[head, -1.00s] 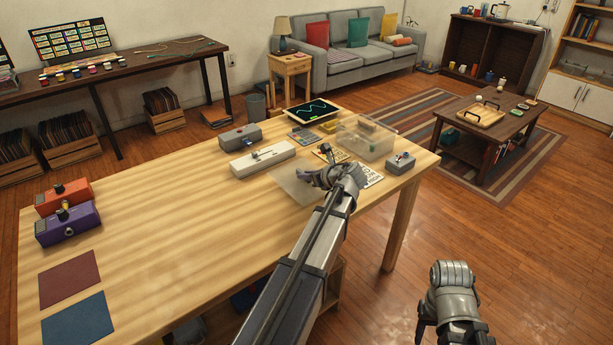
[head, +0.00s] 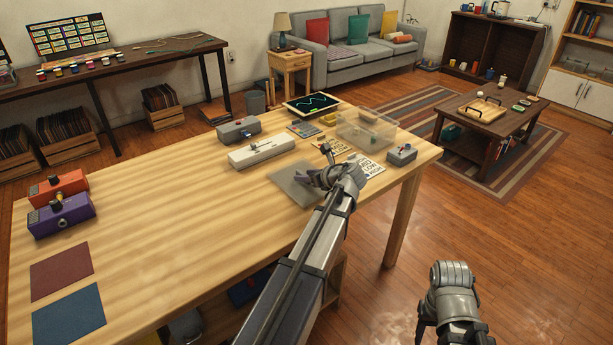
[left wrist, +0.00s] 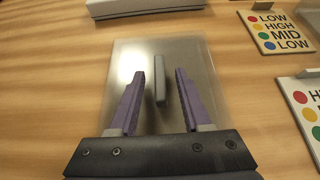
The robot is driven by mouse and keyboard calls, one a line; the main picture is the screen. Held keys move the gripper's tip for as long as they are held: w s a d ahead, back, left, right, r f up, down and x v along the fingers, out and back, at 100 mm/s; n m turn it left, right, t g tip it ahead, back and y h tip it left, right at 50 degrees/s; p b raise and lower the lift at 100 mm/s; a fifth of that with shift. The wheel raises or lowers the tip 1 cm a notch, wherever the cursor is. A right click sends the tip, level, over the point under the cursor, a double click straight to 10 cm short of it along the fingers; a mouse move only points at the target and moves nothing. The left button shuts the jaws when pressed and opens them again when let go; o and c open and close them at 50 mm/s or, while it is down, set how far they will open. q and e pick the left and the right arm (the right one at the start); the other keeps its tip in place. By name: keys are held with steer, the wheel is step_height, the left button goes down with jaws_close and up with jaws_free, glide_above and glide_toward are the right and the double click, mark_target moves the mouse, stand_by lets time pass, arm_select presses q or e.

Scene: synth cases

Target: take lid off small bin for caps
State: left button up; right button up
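The small bin (head: 352,136) is a clear box at the table's far right, with a few small things inside, one yellow. I see no lid on its top. A translucent grey square lid (head: 287,186) lies apart from it on the table, nearer to me. In the left wrist view the lid (left wrist: 135,58) shows a raised bar handle (left wrist: 160,82). My left gripper (head: 314,166) is open over the lid; in the wrist view its purple fingers (left wrist: 160,77) stand on either side of the handle, with gaps. Part of my right arm shows, but its gripper does not.
Label cards (head: 369,167) lie right of the lid, and a small grey box (head: 402,154) beyond them. A long white box (head: 262,151) and a grey box (head: 239,130) stand behind. Orange (head: 58,188) and purple (head: 61,214) boxes are far left. The table's middle is clear.

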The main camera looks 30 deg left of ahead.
arm_select(q)
steer(key=p+v, duration=0.3)
steer(key=v, duration=0.4)
steer(key=shift+s+a+p, duration=0.1)
steer(key=shift+a+p, duration=0.05)
steer(key=shift+p, duration=0.15)
steer(key=shift+s+d+r, duration=0.15)
steer(key=shift+d+r, duration=0.05)
steer(key=shift+d, duration=0.2)
steer(key=shift+d, duration=0.1)
